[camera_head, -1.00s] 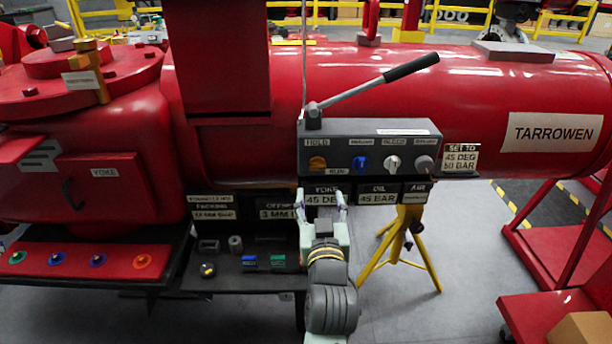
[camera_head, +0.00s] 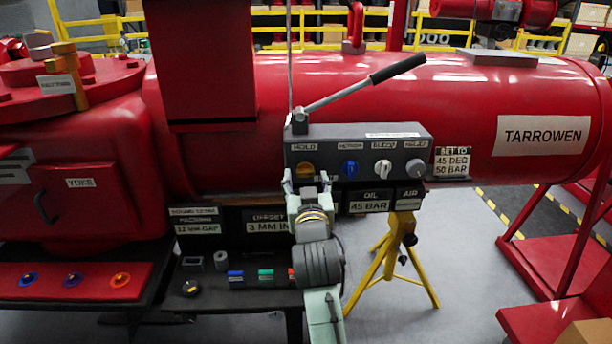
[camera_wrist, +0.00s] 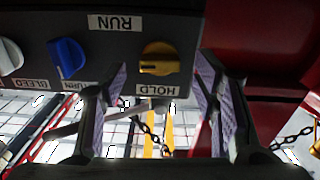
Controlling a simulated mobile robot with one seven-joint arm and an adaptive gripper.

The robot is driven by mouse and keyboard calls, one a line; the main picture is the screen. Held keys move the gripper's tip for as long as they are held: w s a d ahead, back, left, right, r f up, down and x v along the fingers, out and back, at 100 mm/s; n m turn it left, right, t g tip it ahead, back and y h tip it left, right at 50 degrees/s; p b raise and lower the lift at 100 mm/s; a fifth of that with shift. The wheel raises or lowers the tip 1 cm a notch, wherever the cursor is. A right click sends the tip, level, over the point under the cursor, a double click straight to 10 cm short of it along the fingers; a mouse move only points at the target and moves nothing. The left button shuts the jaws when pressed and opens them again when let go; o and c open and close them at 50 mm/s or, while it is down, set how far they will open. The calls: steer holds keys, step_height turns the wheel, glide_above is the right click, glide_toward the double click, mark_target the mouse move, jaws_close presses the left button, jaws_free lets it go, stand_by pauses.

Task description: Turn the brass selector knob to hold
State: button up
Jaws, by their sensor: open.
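The brass selector knob (camera_head: 305,168) is at the left end of the grey control panel (camera_head: 400,142), under a HOLD label (camera_head: 304,147). In the upside-down wrist view, the knob (camera_wrist: 160,58) shows its grip bar lying roughly horizontal, between the HOLD label (camera_wrist: 155,90) and the RUN label (camera_wrist: 115,23). My gripper (camera_head: 306,180) is open and empty, just below the knob in the head view. In the wrist view, the fingers of my gripper (camera_wrist: 162,78) are spread either side of the knob. Contact with it is not visible.
A blue knob (camera_head: 349,168), a white knob (camera_head: 382,168) and a grey knob (camera_head: 415,167) sit to the right on the panel. A long lever (camera_head: 350,88) rises above it. A black shelf (camera_head: 210,275) with small parts lies below left. A yellow tripod (camera_head: 395,260) stands below right.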

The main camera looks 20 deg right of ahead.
steer(key=shift+x, duration=0.8)
steer(key=shift+c, duration=0.2)
steer(key=c, duration=1.1)
